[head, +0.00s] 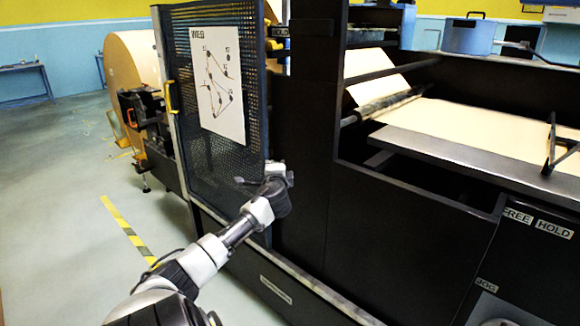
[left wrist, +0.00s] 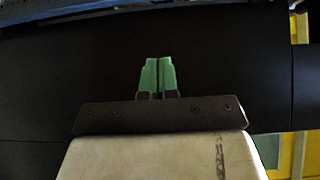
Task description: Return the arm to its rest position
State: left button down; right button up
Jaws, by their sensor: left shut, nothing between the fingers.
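My left arm reaches up from the bottom of the head view, with its dark wrist end (head: 274,190) in front of the lower right part of the mesh door and the black machine frame. The fingers are not clear in that view. In the left wrist view my left gripper (left wrist: 158,76) shows two green fingers pressed together with nothing between them. A dark flat panel fills most of the view behind them. I cannot tell whether the fingers touch it. My right gripper is not in view.
The mesh door (head: 180,110) carries a white diagram sheet (head: 212,92) and a yellow handle (head: 171,97). A large kraft roll (head: 130,75) stands behind it. Brown paper (head: 480,135) runs over the machine on the right, above a FREE/HOLD panel (head: 535,250).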

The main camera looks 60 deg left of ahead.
pick_arm(q)
jog(key=shift+s+d, duration=0.1)
jog(key=shift+d, duration=0.05)
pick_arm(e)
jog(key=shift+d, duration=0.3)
